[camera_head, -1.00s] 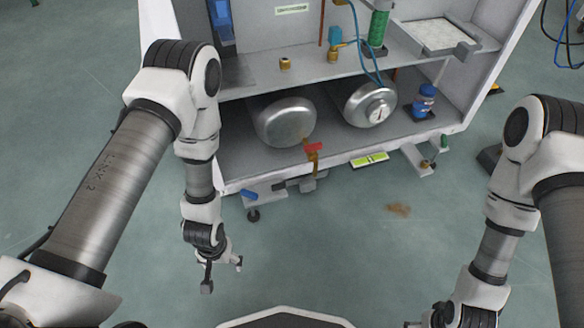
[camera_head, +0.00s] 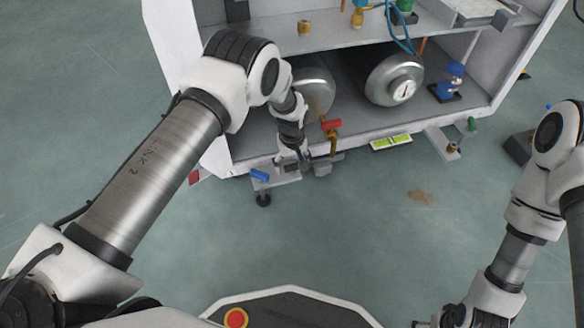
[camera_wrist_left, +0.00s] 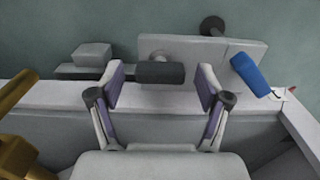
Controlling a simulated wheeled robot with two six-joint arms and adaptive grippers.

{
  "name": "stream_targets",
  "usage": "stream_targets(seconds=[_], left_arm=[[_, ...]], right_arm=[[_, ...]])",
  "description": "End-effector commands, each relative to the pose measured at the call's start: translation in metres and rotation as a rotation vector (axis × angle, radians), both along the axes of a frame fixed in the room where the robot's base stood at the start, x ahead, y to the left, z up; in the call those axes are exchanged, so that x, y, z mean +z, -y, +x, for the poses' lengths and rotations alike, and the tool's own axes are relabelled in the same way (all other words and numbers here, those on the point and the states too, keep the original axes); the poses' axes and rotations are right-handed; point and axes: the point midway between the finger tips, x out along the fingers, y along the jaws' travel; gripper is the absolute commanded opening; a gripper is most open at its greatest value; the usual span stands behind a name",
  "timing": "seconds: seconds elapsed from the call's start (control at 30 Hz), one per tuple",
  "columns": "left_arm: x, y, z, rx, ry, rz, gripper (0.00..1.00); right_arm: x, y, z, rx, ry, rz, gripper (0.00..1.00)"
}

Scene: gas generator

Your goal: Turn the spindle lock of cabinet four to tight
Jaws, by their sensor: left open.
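The open grey cabinet (camera_head: 215,140) stands ahead in the head view. My left gripper (camera_head: 296,160) is at its front lower edge. In the left wrist view the open left gripper (camera_wrist_left: 161,80) has one finger on each side of a dark cylindrical knob (camera_wrist_left: 160,72), with gaps showing. The knob sits by a grey bracket plate (camera_wrist_left: 205,50) with a blue handle (camera_wrist_left: 250,74). I cannot tell for sure which part is the spindle lock or whether this is cabinet four. My right gripper (camera_head: 436,321) is partly cut off at the bottom, its fingers unclear.
A red-handled valve (camera_head: 331,124) stands just right of my left gripper. Silver tanks (camera_head: 396,76) lie on the cabinet floor. A green-yellow level (camera_head: 391,142) is on the front edge. The floor (camera_head: 340,220) in front is mostly clear.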

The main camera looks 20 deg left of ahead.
Motion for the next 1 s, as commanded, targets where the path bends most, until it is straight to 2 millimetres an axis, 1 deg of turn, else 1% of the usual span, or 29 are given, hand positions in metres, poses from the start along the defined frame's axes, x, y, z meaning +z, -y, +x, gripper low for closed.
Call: stream_targets(seconds=[0.17, 0.2, 0.23, 0.27, 0.3, 0.33, 0.37, 0.73, 1.0], left_arm=[[0.001, 0.0, 0.0, 0.0, 0.001, 0.0, 0.77], [0.001, 0.0, 0.0, 0.0, 0.001, 0.0, 0.7], [0.001, 0.0, 0.0, 0.0, 0.001, 0.0, 0.59], [0.001, 0.0, 0.0, 0.0, 0.001, 0.0, 0.49], [0.001, 0.0, 0.0, 0.0, 0.001, 0.0, 0.35], [0.001, 0.0, 0.0, 0.0, 0.001, 0.0, 0.24], [0.001, 0.0, 0.0, 0.0, 0.001, 0.0, 0.17], [0.001, 0.0, 0.0, -0.027, 0.001, 0.0, 0.17], [0.003, 0.0, 0.0, -0.155, 0.001, 0.0, 0.17]], right_arm=[[0.001, 0.0, 0.0, 0.0, 0.001, 0.0, 0.73], [0.001, 0.0, 0.0, 0.0, 0.001, 0.0, 0.73], [0.001, 0.0, 0.0, 0.0, 0.001, 0.0, 0.73], [0.001, 0.0, 0.0, 0.0, 0.001, 0.0, 0.73], [0.001, 0.0, 0.0, 0.0, 0.001, 0.0, 0.73], [0.001, 0.0, 0.0, 0.0, 0.001, 0.0, 0.73], [0.001, 0.0, 0.0, 0.0, 0.001, 0.0, 0.73], [0.004, 0.0, 0.0, 0.0, 0.0, 0.0, 0.73], [0.016, 0.0, -0.001, 0.003, -0.002, 0.0, 0.73]])
